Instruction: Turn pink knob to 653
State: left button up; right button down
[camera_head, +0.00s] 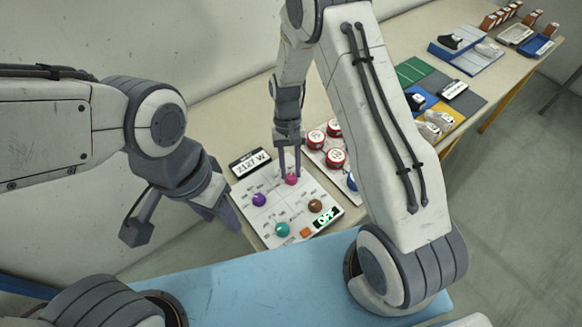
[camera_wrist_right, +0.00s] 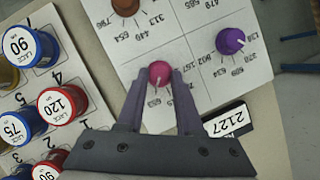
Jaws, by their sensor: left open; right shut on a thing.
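The pink knob (camera_head: 291,179) sits at the far corner of a white panel (camera_head: 272,210) with printed numbers around each knob. My right gripper (camera_head: 290,168) points down and its fingers are shut on the pink knob, which shows between the fingertips (camera_wrist_right: 160,92) in the right wrist view (camera_wrist_right: 159,74). The fingers and palm hide part of the numbers around it; a 653 label near the knob is small and partly covered. My left gripper (camera_head: 172,222) is open and empty, left of the panel.

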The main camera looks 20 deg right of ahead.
jog(key=c, duration=0.6)
grip_release()
jog(key=shift+w, duration=0.1)
jog(key=shift+o, duration=0.2)
jog(key=b+v, duration=0.1)
jog(key=v, duration=0.9)
jog(key=shift+r+b, duration=0.3)
jog(key=shift+b, duration=0.1)
jog(key=s+a+r+n+t, duration=0.1)
jog(key=s+a+r+n, duration=0.1)
jog(key=s+a+r, duration=0.3)
jog(key=s+a+r+n+t, duration=0.2)
jog(key=s+a+r+n, duration=0.15)
jog(key=s, duration=0.35)
jog(key=s+r+n+t, duration=0.1)
jog(key=s+n, duration=0.2)
jog(key=s, duration=0.8)
jog(key=shift+s+d+r+t, duration=0.3)
jog(key=shift+s+r, duration=0.05)
jog(key=shift+s, duration=0.05)
